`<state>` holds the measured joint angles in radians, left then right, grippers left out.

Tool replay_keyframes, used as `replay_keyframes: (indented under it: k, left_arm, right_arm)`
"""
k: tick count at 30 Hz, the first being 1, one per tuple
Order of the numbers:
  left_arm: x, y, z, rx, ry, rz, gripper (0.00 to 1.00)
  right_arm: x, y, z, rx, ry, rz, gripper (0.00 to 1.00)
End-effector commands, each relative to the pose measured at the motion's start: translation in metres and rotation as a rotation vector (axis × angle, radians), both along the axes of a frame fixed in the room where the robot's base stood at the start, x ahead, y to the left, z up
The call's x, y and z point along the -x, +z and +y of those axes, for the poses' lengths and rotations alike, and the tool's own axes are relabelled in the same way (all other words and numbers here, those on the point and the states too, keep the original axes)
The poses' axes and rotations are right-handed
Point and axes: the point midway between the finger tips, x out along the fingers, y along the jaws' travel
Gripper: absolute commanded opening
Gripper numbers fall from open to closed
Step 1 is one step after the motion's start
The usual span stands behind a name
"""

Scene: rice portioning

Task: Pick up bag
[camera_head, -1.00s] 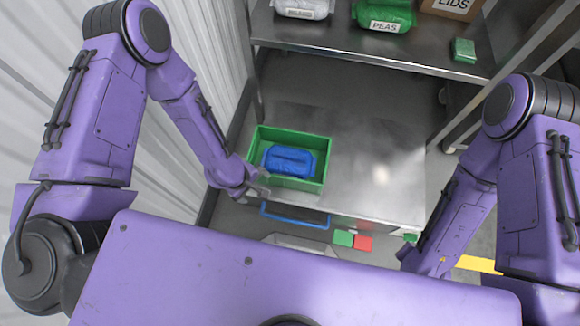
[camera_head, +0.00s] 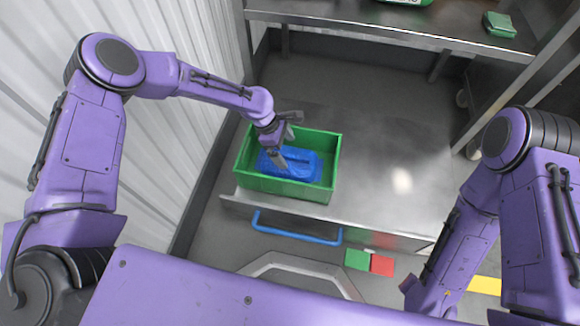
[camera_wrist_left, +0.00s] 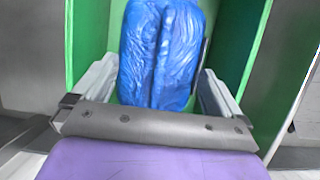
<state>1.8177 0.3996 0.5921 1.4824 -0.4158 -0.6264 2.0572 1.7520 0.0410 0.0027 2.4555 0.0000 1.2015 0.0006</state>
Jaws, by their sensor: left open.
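A blue bag (camera_head: 301,163) lies inside a green crate (camera_head: 334,160) on the metal table. My left gripper (camera_head: 286,140) is open above the crate, over the left part of the bag. In the left wrist view the wrinkled blue bag (camera_wrist_left: 160,50) shows between the two spread fingers of my left gripper (camera_wrist_left: 158,88), with green crate walls (camera_wrist_left: 88,40) on both sides. I cannot tell whether the fingers touch the bag. My right arm shows at the right, but its gripper is out of view.
The metal table (camera_head: 390,130) is bare right of the crate. A blue handle (camera_head: 297,232) runs along its front. Green (camera_head: 357,259) and red (camera_head: 382,265) squares lie below it. A shelf (camera_head: 400,35) at the back holds a small green block (camera_head: 499,24). A corrugated wall stands at left.

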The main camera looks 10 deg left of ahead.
Motion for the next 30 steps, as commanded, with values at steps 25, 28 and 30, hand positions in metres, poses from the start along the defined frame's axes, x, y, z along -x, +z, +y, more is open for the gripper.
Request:
replay_keyframes:
  k: [25,28,30]
  left_arm:
    - [0.002,-0.036,-0.015,0.0,0.0,0.001,0.58]
    - [0.002,-0.037,-0.015,0.0,-0.001,0.002,0.25]
    - [0.002,-0.037,-0.015,-0.001,-0.001,0.003,0.02]
  right_arm:
    - [0.002,-0.02,0.001,-0.004,-0.002,0.003,0.0]
    - [0.002,-0.02,0.001,-0.004,-0.002,0.003,0.0]
    - [0.002,-0.02,0.001,-0.004,-0.002,0.003,0.0]
